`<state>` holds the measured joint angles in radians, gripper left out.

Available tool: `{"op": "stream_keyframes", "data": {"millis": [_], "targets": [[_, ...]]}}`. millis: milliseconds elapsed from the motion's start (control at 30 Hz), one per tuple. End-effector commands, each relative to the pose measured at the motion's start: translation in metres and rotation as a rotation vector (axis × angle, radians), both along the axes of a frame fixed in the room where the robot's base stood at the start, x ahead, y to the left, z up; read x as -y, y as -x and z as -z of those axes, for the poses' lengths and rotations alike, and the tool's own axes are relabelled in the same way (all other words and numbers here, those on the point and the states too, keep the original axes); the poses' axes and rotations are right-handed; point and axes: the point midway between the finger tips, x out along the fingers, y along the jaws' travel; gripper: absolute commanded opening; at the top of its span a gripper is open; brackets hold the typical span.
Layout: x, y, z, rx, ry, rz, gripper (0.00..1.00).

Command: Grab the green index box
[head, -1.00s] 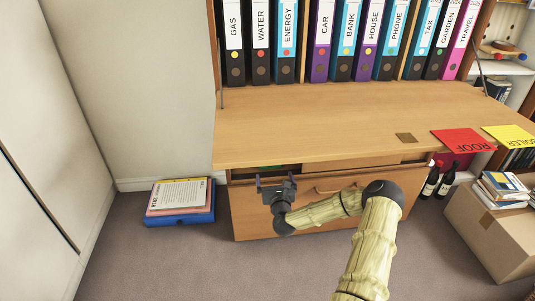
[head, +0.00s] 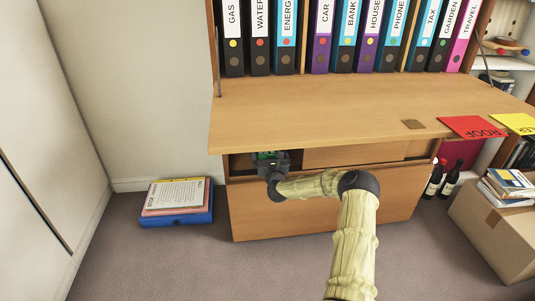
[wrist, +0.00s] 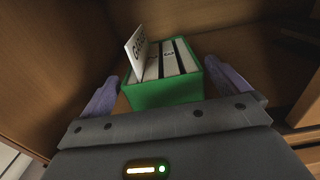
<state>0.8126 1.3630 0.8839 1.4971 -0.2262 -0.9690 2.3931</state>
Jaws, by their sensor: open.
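The green index box (wrist: 165,93) stands in the wrist view inside a wooden compartment, with white cards and dark dividers upright in it. One card at its left leans and carries printed letters. My gripper (wrist: 163,72) is open, with one purple finger on each side of the box. I cannot tell whether the fingers touch it. In the head view my gripper (head: 270,160) reaches into the left opening under the desk top. Only a little green of the box shows there, and the gripper hides most of it.
The desk top (head: 320,115) overhangs the opening. A wooden panel (head: 350,156) closes the compartment to its right, and a drawer front (head: 330,210) lies below. Binders (head: 345,40) stand above. A blue box with papers (head: 177,219) lies on the floor at left.

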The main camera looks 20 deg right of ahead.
Motion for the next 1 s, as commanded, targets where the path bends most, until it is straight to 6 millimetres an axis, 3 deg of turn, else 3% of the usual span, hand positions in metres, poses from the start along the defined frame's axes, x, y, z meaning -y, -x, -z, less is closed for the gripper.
{"op": "stream_keyframes", "data": {"millis": [367,800,1000], "targets": [[0.001,-0.004,0.002,0.001,0.001,0.0,1.0],[0.014,-0.046,0.005,0.001,0.002,0.001,1.0],[0.015,-0.05,0.003,0.0,0.0,0.001,1.0]]}}
